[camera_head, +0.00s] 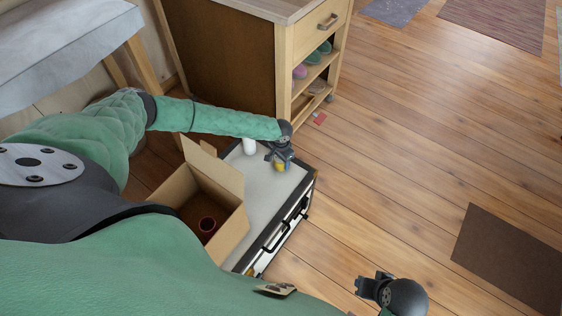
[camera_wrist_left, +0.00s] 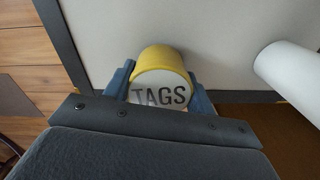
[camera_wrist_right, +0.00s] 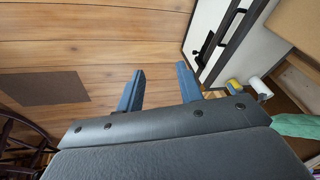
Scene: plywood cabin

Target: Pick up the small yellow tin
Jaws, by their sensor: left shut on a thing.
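The small yellow tin (camera_wrist_left: 163,62) has a white end marked "TAGS" and sits between the fingers of my left gripper (camera_wrist_left: 160,92), which is shut on it. In the head view the tin (camera_head: 280,167) shows just below my left gripper (camera_head: 278,162), over the pale top of a low cabinet (camera_head: 262,195). Whether the tin touches the top is hard to tell. My right gripper (camera_wrist_right: 158,90) is open and empty over the wooden floor; in the head view it is at the lower right (camera_head: 372,287).
A white cylinder (camera_head: 249,147) stands beside the tin. A wooden drawer unit (camera_head: 284,60) stands behind. The floor at right is clear apart from mats.

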